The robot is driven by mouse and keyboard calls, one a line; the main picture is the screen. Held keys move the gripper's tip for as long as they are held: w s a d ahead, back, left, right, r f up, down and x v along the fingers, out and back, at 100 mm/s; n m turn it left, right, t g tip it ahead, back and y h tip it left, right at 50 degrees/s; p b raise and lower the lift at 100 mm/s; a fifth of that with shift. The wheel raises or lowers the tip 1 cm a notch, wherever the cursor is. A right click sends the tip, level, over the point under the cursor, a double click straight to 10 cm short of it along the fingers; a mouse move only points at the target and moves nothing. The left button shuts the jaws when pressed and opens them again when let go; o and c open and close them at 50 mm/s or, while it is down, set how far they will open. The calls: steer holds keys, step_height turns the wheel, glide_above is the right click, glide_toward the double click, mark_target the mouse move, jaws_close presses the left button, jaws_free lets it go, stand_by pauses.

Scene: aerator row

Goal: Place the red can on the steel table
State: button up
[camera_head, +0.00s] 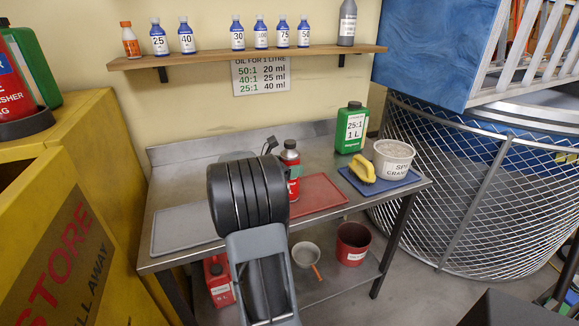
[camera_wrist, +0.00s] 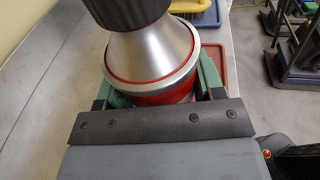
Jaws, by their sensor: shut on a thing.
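The red can (camera_head: 294,187), with a silver cone-shaped top and a dark cap, stands upright just right of my arm in the head view. In the wrist view the red can (camera_wrist: 150,58) sits between the green fingers of my gripper (camera_wrist: 155,88), which is shut on it. The steel table (camera_head: 187,178) lies below and around the can. The can's base is hidden, and I cannot tell whether it touches the table.
A red mat (camera_head: 324,193) lies beside the can and a grey mat (camera_head: 178,231) lies at left. At right, a blue mat (camera_head: 357,183) bears a yellow brush (camera_head: 362,170) and white tub (camera_head: 393,160). A green bottle (camera_head: 351,130) stands behind. A shelf (camera_head: 270,54) with bottles hangs above.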

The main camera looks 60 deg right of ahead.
steer(key=shift+f, duration=0.25)
steer(key=o, duration=1.1)
steer(key=shift+o, duration=0.2)
steer(key=v, duration=1.3)
steer(key=shift+w+a, duration=0.2)
steer(key=shift+a, duration=0.2)
